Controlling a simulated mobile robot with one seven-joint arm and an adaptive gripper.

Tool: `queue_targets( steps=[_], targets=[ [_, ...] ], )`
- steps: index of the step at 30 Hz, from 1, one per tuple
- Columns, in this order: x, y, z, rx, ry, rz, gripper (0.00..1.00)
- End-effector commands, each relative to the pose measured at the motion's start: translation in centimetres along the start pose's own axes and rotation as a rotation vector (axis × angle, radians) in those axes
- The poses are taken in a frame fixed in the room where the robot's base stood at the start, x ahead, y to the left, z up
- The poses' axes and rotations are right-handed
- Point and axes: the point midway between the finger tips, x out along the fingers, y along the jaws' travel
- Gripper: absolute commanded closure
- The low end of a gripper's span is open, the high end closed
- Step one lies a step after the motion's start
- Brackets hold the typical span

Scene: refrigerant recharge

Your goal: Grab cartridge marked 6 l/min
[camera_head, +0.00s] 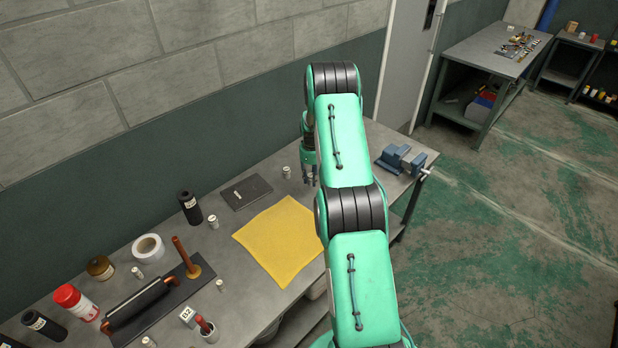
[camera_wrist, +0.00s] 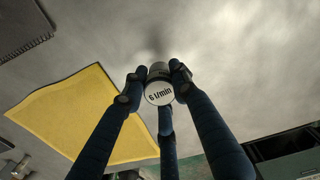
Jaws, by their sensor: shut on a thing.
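The cartridge marked 6 l/min (camera_wrist: 159,94) is between my fingertips in the wrist view, its round white labelled end facing the camera. My gripper (camera_wrist: 155,80) is shut on it, with dark blue fingers around its sides. In the head view my gripper (camera_head: 311,174) is over the right part of the workbench, beyond the yellow cloth, and the held cartridge cannot be made out there. Whether the cartridge touches the bench or hangs above it, I cannot tell.
A small white cartridge (camera_head: 286,172) stands left of my gripper. The yellow cloth (camera_head: 279,240), a dark notebook (camera_head: 246,193) and a blue vise (camera_head: 400,159) are on the bench. A tape roll (camera_head: 148,248), bottles and other small cartridges crowd the left end.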

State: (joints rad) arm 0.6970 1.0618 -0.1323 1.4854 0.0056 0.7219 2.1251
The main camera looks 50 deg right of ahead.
Motion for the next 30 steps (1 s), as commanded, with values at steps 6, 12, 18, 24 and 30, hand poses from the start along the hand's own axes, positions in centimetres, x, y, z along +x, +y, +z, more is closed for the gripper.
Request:
queue_targets(
  steps=[6, 12, 18, 24, 30],
  targets=[
    [-0.4, 2.8, -1.9, 0.000, 0.000, 0.000, 1.00],
    [-0.7, 5.5, -3.6, 0.000, 0.000, 0.000, 1.00],
    [-0.9, 7.8, -5.2, 0.000, 0.000, 0.000, 1.00],
    [-1.1, 9.6, -6.4, 0.000, -0.001, -0.001, 1.00],
    [-1.2, 10.7, -7.1, 0.000, 0.000, 0.001, 1.00]
  ],
)
